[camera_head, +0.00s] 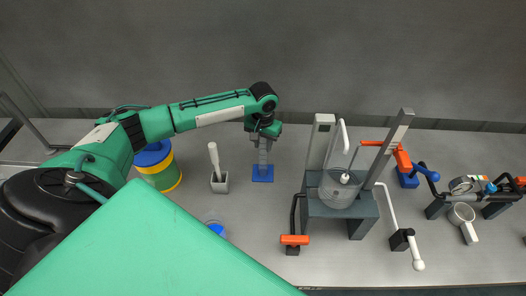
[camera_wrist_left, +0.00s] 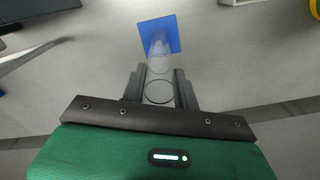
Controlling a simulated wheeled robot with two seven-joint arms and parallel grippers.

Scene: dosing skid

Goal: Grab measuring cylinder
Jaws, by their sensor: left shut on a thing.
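The measuring cylinder (camera_wrist_left: 159,65) is clear, with a square blue base (camera_head: 263,174). It stands upright on the table, left of the grey stand in the head view. My left gripper (camera_head: 264,138) comes down over it from above. In the left wrist view, the two dark fingers of my left gripper (camera_wrist_left: 159,88) lie on either side of the clear tube and are shut on it near its top. The blue base shows below the fingers and looks flat on the table. My right gripper is not in view.
A stand with a clear vessel (camera_head: 340,190) is right of the cylinder. A white-handled tool in a grey holder (camera_head: 220,183) and a blue-and-yellow drum (camera_head: 157,166) are to the left. An orange-handled valve (camera_head: 294,240) is in front. A pipe with a gauge (camera_head: 461,185) is far right.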

